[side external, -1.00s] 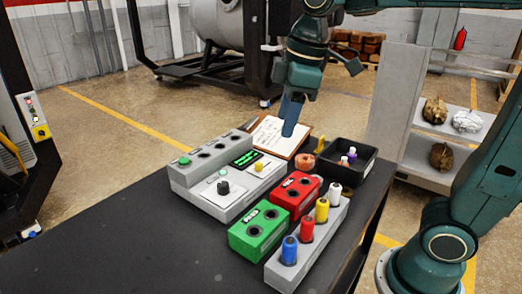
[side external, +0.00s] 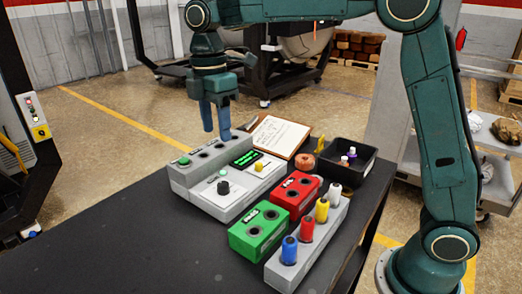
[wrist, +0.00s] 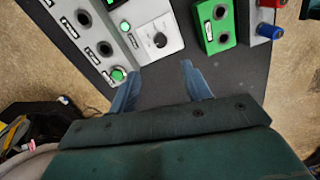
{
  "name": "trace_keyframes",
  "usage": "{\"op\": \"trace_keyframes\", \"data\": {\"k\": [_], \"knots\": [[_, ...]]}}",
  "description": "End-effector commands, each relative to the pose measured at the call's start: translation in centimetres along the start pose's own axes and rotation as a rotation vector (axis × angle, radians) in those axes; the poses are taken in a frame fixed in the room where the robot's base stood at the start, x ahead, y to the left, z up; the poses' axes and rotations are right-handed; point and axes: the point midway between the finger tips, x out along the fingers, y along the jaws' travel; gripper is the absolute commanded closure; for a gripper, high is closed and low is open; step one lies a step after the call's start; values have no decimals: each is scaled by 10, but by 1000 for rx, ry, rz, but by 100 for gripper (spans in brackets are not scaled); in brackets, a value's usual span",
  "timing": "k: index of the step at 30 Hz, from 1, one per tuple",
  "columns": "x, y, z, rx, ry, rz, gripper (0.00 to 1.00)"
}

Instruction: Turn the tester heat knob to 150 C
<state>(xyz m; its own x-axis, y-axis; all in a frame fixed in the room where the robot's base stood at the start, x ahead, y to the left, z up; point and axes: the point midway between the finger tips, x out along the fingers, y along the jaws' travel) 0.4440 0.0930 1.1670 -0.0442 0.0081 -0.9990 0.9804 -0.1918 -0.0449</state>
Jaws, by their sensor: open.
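The tester (side external: 212,205) is a light grey box on the dark table, with a lit green display (side external: 245,158). Its black heat knob (side external: 223,187) sits on the front panel; the pointer setting is too small to read. The knob (wrist: 160,40) also shows in the wrist view, ahead of the fingers. My gripper (side external: 216,136) points down above the back of the tester, open and empty, apart from the knob. In the wrist view my gripper (wrist: 158,72) shows two blue fingers spread apart, with bare table between them.
Green (side external: 258,228) and red (side external: 291,195) socket boxes, a rack of coloured plugs (side external: 310,241), a clipboard (side external: 275,136) and a black bin (side external: 347,160) stand nearby. The table's front left is clear.

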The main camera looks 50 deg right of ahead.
Motion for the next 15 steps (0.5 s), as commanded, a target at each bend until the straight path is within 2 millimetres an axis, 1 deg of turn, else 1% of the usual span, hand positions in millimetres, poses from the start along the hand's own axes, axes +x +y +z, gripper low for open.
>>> {"op": "trace_keyframes", "data": {"k": [5, 8, 11, 15], "knots": [[2, 0, 0, 1, 0, 0, 52], [7, 0, 0, 2, 1, -1, 52], [14, 0, 0, 2, 1, -2, 52], [30, -1, 0, 2, -1, -2, 52]]}}
